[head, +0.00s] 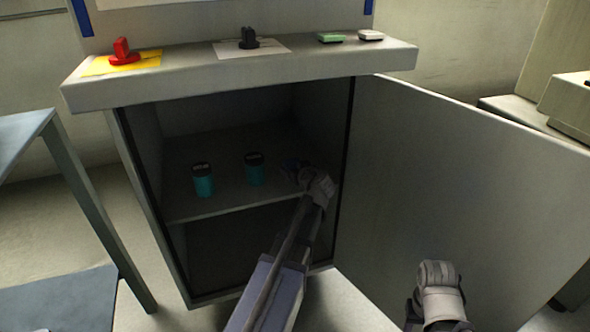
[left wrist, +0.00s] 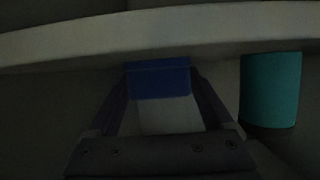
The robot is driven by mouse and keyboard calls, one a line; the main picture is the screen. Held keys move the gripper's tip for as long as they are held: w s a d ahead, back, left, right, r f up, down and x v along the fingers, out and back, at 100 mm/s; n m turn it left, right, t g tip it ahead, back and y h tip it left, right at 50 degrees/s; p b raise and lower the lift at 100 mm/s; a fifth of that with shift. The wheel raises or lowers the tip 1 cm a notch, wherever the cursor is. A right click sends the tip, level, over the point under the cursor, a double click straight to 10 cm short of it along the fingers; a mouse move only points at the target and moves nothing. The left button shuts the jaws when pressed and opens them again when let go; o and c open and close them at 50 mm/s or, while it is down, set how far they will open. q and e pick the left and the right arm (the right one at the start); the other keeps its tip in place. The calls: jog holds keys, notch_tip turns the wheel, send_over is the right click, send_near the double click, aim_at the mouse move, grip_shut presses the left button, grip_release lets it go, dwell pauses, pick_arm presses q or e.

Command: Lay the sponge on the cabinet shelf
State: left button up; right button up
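The cabinet stands open, and its shelf (head: 225,198) shows inside in the head view. My left arm reaches in, with the left gripper (head: 296,170) at the right part of the shelf, small and dark there. In the left wrist view the left gripper (left wrist: 160,82) has its fingertips against both sides of a blue and white sponge (left wrist: 162,112), so it is shut on the sponge. Whether the sponge touches the shelf cannot be told. My right gripper (head: 440,290) is low in front of the open door; its fingers cannot be made out.
Two teal jars with dark lids stand on the shelf, left (head: 203,180) and middle (head: 254,168); a teal jar shows beside the sponge in the left wrist view (left wrist: 271,92). The open door (head: 465,180) fills the right side. The counter (head: 240,76) overhangs the cabinet.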

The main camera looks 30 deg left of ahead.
pick_arm(q)
jog(key=shift+o, duration=1)
jog(key=shift+r, duration=0.2)
jog(key=p+v, duration=0.5)
jog(key=v, duration=0.7)
jog(key=shift+f, duration=0.15)
